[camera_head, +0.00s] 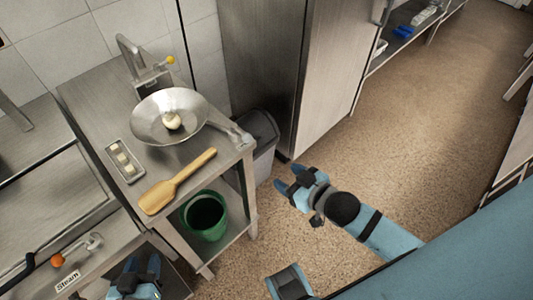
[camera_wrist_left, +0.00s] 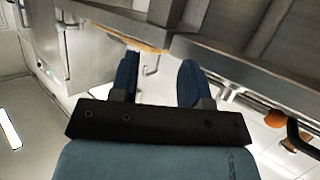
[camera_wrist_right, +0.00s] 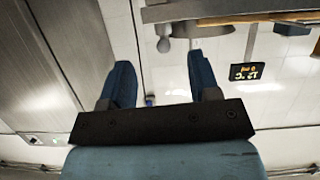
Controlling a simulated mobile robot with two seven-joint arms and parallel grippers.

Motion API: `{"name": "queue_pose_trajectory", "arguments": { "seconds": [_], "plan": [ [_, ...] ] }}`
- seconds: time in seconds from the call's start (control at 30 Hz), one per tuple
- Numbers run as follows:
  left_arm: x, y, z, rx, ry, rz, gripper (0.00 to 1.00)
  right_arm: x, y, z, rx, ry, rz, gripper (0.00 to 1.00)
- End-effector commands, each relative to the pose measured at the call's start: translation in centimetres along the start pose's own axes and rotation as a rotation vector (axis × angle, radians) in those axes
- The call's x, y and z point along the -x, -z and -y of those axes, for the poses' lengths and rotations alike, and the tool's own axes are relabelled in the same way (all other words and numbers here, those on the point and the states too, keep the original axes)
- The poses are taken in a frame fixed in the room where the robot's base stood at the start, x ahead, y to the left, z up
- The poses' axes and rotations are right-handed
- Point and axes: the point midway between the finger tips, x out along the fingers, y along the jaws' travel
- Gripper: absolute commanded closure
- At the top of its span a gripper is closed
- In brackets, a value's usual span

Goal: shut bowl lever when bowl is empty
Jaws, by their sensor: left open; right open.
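A wide metal bowl (camera_head: 146,121) sits at the back of a steel table. A small pale, rounded lump (camera_head: 172,121) lies in the bowl, so it is not empty. Behind the bowl, a metal fixture carries a lever with a yellow knob (camera_head: 171,60). My left gripper (camera_head: 141,266) is open and empty, low in front of the table and well away from the bowl and lever. It also shows open in the left wrist view (camera_wrist_left: 157,76). My right gripper (camera_head: 291,179) is open and empty over the floor, right of the table. Its spread fingers show in the right wrist view (camera_wrist_right: 161,80).
A wooden paddle (camera_head: 178,182) and a small tray (camera_head: 111,163) with pale blocks lie on the tabletop (camera_head: 98,100). A green bucket (camera_head: 204,215) stands on the shelf below. A grey bin (camera_head: 262,145) stands right of the table. An orange-knobbed valve (camera_head: 58,260) is at lower left. Floor at right is clear.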

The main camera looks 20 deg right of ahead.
Motion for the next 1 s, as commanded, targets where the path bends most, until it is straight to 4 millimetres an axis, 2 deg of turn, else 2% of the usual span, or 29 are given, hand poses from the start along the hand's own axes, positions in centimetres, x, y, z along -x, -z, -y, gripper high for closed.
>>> {"name": "queue_pose_trajectory", "arguments": {
  "seconds": [0.03, 0.3, 0.47, 0.7, 1.0],
  "plan": [
    [-1.3, -1.9, -0.1, 0.005, -0.011, -0.037, 0.57, -1.5, -1.1, -0.7, 0.025, 0.011, -0.039, 0.44],
    [-3.5, -2.7, -1.7, 0.039, -0.077, -0.224, 0.57, -3.8, 0.9, -2.7, 0.097, 0.069, -0.205, 0.44],
    [-4.2, -3.4, -2.6, 0.061, -0.12, -0.333, 0.57, -4.0, 1.4, -3.1, 0.137, 0.107, -0.286, 0.44],
    [-4.1, -3.9, -3.5, 0.091, -0.175, -0.459, 0.57, -3.2, 1.6, -3.0, 0.179, 0.154, -0.363, 0.44],
    [-3.6, -3.3, -3.9, 0.102, -0.193, -0.501, 0.57, -2.8, 2.4, -2.9, 0.185, 0.169, -0.384, 0.44]
  ]
}}
